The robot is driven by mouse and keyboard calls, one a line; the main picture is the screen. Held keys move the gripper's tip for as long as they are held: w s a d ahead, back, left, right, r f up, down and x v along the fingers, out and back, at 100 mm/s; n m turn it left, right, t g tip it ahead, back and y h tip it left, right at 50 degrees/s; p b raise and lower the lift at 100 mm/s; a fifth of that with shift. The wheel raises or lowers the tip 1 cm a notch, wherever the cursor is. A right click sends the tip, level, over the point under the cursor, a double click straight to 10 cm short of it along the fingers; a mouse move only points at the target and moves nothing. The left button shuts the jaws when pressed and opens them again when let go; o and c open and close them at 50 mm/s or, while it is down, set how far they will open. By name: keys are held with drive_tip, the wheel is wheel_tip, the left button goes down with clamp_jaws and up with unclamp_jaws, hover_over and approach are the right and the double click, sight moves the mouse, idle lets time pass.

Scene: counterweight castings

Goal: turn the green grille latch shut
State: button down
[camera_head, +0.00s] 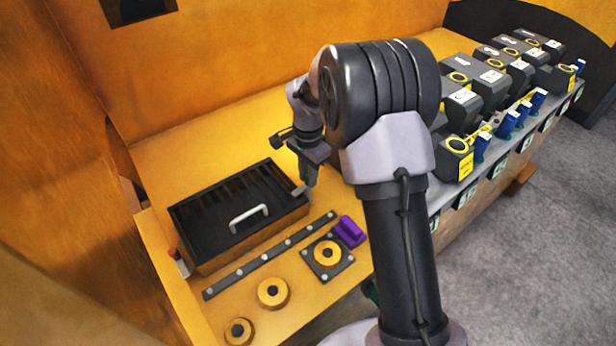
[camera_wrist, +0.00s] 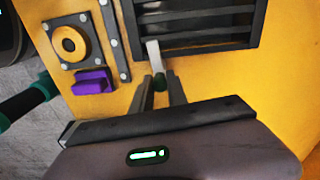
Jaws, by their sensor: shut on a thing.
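The black slatted grille (camera_head: 215,221) with a white handle (camera_head: 249,218) lies on the yellow surface; part of it shows at the top of the wrist view (camera_wrist: 195,44). The latch shows in the wrist view as a dark green knob (camera_wrist: 158,82) with a pale grey bar (camera_wrist: 153,54). The bar points up the picture, its far end overlapping the grille's corner. My gripper (camera_wrist: 159,88) is shut on the green knob. In the head view my gripper (camera_head: 307,184) is at the grille's right corner; the knob is hidden there.
A studded dark strip (camera_head: 270,255), a purple block (camera_head: 349,231) and a plate with a yellow ring (camera_head: 327,254) lie close by. A red-topped piece (camera_head: 174,256) is at the grille's left. Rows of black weights (camera_head: 487,82) stand on the right.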

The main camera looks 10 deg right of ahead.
drive_tip(key=shift+m, duration=0.6)
drive_tip(key=c, duration=1.3)
unclamp_jaws()
wheel_tip(320, 180, up, 18)
drive_tip(key=p, duration=0.4)
drive_tip(key=shift+f, duration=0.25)
